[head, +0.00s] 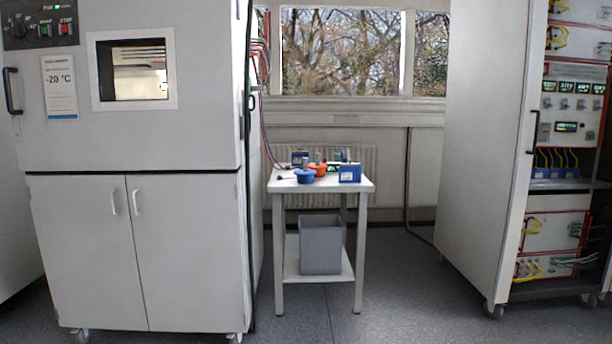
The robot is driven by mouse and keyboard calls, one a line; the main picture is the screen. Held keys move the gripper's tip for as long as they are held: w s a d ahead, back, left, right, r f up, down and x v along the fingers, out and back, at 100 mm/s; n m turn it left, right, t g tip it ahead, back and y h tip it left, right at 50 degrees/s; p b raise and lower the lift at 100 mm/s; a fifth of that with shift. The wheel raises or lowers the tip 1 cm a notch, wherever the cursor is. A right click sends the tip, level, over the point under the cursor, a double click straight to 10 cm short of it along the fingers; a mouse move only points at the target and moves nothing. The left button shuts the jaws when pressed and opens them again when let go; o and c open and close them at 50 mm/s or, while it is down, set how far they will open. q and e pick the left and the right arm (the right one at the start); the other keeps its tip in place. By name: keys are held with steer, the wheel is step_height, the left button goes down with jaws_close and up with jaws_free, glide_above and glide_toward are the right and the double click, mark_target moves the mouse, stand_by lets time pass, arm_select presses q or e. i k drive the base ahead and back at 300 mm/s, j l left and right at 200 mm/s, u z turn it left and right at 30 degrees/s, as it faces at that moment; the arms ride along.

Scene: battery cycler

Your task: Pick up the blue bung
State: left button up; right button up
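A small round blue object (305,176), which looks like the blue bung, sits near the front edge of the small white table (330,186). An orange round object (318,169) stands just behind it to the right, close to it or touching; I cannot tell which. Neither of my grippers is in view.
A blue box (350,174) and other small items share the tabletop. A grey bin (321,245) stands on the lower shelf. A large white chamber (130,200) stands left and a tall cabinet (483,150) right. The floor (395,305) before the table is clear.

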mark_target(305, 176)
steer(key=i+l+z, duration=0.35)
steer(key=i, duration=0.4)
steer(key=i+z, duration=0.4)
steer(key=i, duration=0.35)
steer(key=i+z, duration=0.1)
steer(key=i, duration=0.75)
steer(key=i+j+z, duration=0.1)
steer(key=i, duration=0.75)
steer(key=i+l+u, duration=0.1)
steer(key=i+u, duration=0.25)
steer(key=i+l+u, duration=0.2)
steer(key=i+u, duration=0.15)
steer(key=i+l+u, duration=0.55)
steer(key=u, duration=0.3)
steer(key=i+l+u, duration=0.2)
steer(key=u, duration=0.2)
steer(key=i+l+u, duration=0.15)
steer(key=l+u, duration=0.3)
steer(key=i+l+u, duration=0.15)
steer(key=l+u, duration=0.3)
steer(key=i+l+u, duration=0.1)
steer(key=l+u, duration=0.15)
steer(key=u, duration=0.2)
steer(key=l+u, duration=0.45)
steer(key=j+z, duration=0.35)
steer(key=j, duration=0.6)
